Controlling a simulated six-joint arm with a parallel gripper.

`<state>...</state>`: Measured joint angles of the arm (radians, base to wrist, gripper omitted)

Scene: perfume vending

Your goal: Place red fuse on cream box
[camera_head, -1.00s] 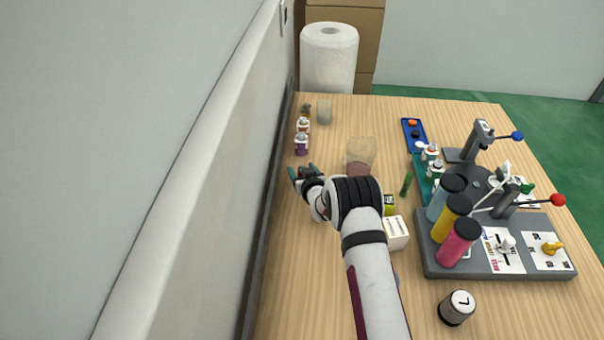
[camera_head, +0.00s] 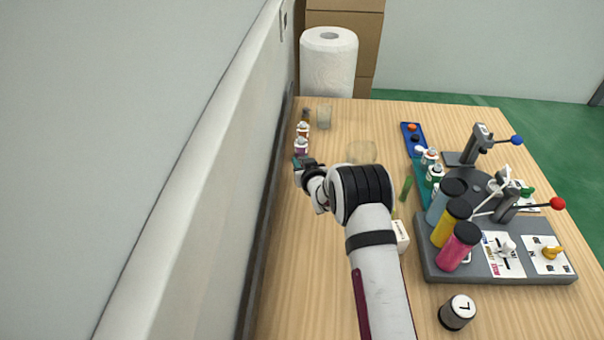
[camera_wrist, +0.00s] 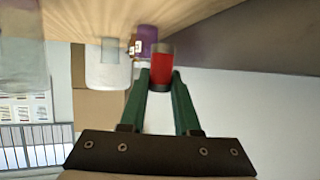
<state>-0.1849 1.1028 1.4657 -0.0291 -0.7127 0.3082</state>
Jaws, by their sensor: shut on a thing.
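The red fuse (camera_wrist: 162,68) is a short red cylinder with grey ends. My gripper (camera_wrist: 161,82) has its two green fingers shut on it in the wrist view. In the head view my gripper (camera_head: 300,164) is at the left side of the table near the wall, just in front of a purple bottle; the fuse cannot be made out there. A small cream box (camera_head: 402,237) sits on the table right of my arm, partly hidden by it. My gripper is well to the left of and beyond this box.
The purple bottle (camera_head: 301,147) stands close to the gripper and shows behind the fuse in the wrist view (camera_wrist: 147,40). A glass beaker (camera_head: 362,151) stands mid-table. The grey machine base (camera_head: 455,268) with coloured bottles fills the right. The table's front left is clear.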

